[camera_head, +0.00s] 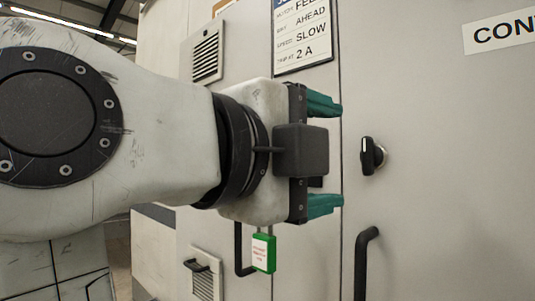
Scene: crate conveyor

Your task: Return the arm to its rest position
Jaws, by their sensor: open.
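My arm reaches in from the left of the head view, with its white links and a black joint ring. My gripper (326,155) is at its end, with two teal fingers spread apart, one above and one below. The gap between them is empty. The fingers point right, toward a grey cabinet door with a black rotary knob (373,156). The knob is just right of the fingertips, and no contact with it shows. A dark box on the wrist hides part of the space behind the gripper.
The grey cabinet (440,120) fills the right side. A black door handle (362,265) is at lower right. A green padlock with a white label (263,253) hangs below my gripper. A sign (302,35) and vents (206,56) are on the cabinet front.

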